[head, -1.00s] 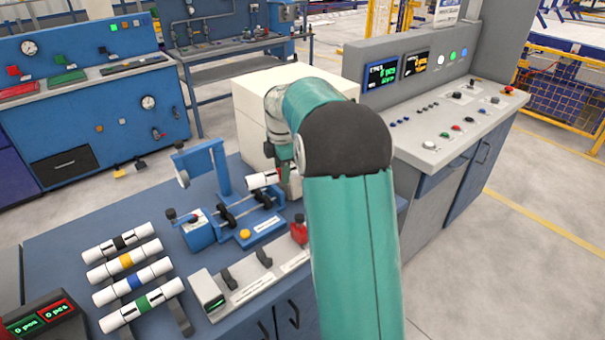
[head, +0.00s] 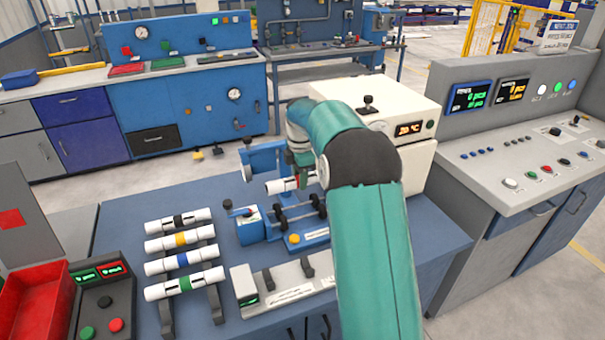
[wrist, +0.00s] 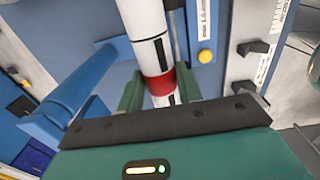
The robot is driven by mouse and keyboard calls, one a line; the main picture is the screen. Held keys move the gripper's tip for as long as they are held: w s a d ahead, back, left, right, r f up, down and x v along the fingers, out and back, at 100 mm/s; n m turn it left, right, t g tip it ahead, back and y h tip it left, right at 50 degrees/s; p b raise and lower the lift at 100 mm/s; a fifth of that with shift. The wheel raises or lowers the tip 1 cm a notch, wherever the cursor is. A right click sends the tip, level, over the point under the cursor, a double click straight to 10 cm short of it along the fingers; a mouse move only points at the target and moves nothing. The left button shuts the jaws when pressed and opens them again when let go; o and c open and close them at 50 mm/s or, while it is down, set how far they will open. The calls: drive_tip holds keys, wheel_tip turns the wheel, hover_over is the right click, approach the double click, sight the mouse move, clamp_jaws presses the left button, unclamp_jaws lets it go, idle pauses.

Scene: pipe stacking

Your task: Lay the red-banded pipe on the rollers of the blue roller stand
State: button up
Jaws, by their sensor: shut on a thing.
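The red-banded pipe is white with a red band; its white end (head: 279,186) shows in the head view, and the band (wrist: 158,85) shows in the wrist view. My gripper (wrist: 158,92) is shut on the pipe around the band. In the head view my gripper (head: 302,180) is partly hidden by my arm. The blue roller stand (head: 318,238) has dark rollers on a blue base. The pipe is held above or just behind the rollers; the exact gap cannot be told. My arm hides the pipe's right part.
Several banded pipes (head: 181,242) lie on a rack at left. A grey holder with two black cradles (head: 270,294) stands in front. A blue upright (head: 247,163) is close behind the pipe. A cream box (head: 420,160) stands behind my arm. A red bin (head: 35,305) is at lower left.

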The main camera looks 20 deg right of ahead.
drive_tip(key=shift+s+f, duration=0.1)
drive_tip(key=shift+f, duration=3.75)
drive_tip(key=shift+f, duration=0.55)
drive_tip(key=o, duration=1.1)
wheel_tip(320, 180, up, 14)
drive_tip(key=shift+s+f, duration=0.1)
